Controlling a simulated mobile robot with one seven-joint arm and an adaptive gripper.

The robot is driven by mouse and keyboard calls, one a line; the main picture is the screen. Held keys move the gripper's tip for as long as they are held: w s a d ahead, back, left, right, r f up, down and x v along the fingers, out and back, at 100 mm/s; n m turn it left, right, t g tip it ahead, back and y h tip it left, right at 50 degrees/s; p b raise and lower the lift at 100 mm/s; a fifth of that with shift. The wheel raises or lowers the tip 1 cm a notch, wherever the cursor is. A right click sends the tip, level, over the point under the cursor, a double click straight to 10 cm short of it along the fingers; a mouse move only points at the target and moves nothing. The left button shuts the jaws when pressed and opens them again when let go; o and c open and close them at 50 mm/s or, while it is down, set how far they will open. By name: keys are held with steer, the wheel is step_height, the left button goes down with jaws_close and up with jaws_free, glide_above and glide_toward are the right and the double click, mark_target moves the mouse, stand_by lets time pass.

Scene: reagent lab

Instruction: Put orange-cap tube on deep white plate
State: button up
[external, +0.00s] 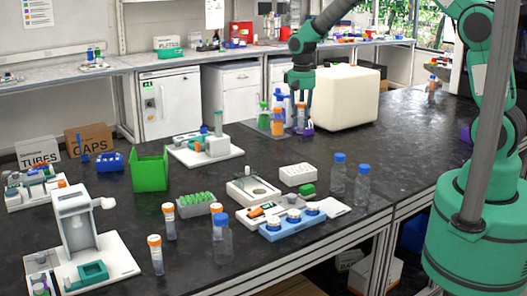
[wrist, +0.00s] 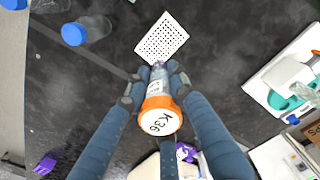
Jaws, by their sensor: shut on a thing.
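My gripper (wrist: 160,76) is shut on an orange-cap tube (wrist: 160,110). The tube lies between the two fingers with its labelled orange cap towards the wrist camera. In the external view my gripper (external: 301,88) is above the far middle of the bench, next to the big cream block. Which orange-cap tube there is the held one is hard to tell. The white plate with a grid of holes (wrist: 162,38) lies on the bench beyond the fingertips in the wrist view. In the external view the white plate (external: 297,174) is nearer the camera, apart from my gripper.
Two blue-cap bottles (external: 363,186) stand right of the plate. A green cap (external: 307,190) lies in front of it, and a white tray (external: 252,189) is to its left. The cream block (external: 343,97) stands beside my gripper. Bare bench lies between gripper and plate.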

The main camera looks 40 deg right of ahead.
mark_target(300, 131)
steer(key=f, duration=0.3)
steer(key=shift+a+f, duration=0.15)
steer(key=shift+a, duration=0.05)
steer(key=shift+f, duration=0.7)
steer(key=shift+f, duration=0.1)
steer(key=shift+f, duration=3.05)
steer(key=shift+f+b, duration=0.45)
steer(key=shift+f, duration=1.45)
steer(key=shift+f, duration=0.1)
steer(key=o, duration=0.7)
steer(key=shift+o, duration=0.2)
